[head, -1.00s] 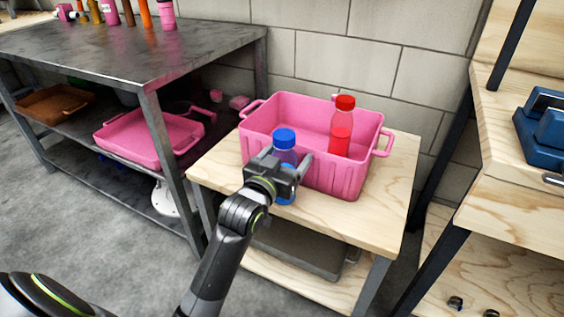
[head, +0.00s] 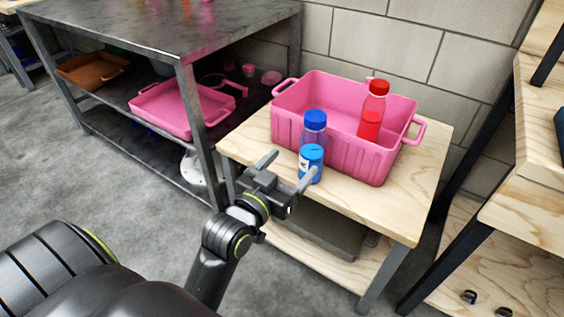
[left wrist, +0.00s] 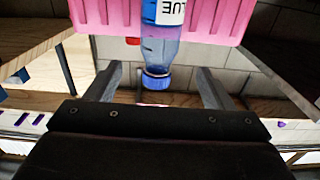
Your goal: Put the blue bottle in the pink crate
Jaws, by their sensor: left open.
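The blue bottle (head: 312,150) stands upright on the wooden table, just in front of the pink crate (head: 345,155). It has a dark blue cap and a label. In the left wrist view, which looks upside down, the blue bottle (left wrist: 162,45) is ahead of the fingers and lies between their lines, cap downward. My left gripper (head: 288,169) is open and empty, in front of the bottle and apart from it. The crate also shows in the left wrist view (left wrist: 215,20). My right gripper is not in view.
A red bottle (head: 373,110) stands inside the crate, its base hidden by the front wall. A steel workbench (head: 160,28) is at the left with a pink tray (head: 165,118) on its shelf. Wooden shelving (head: 530,190) is at the right. The wooden table (head: 375,215) is clear at its front.

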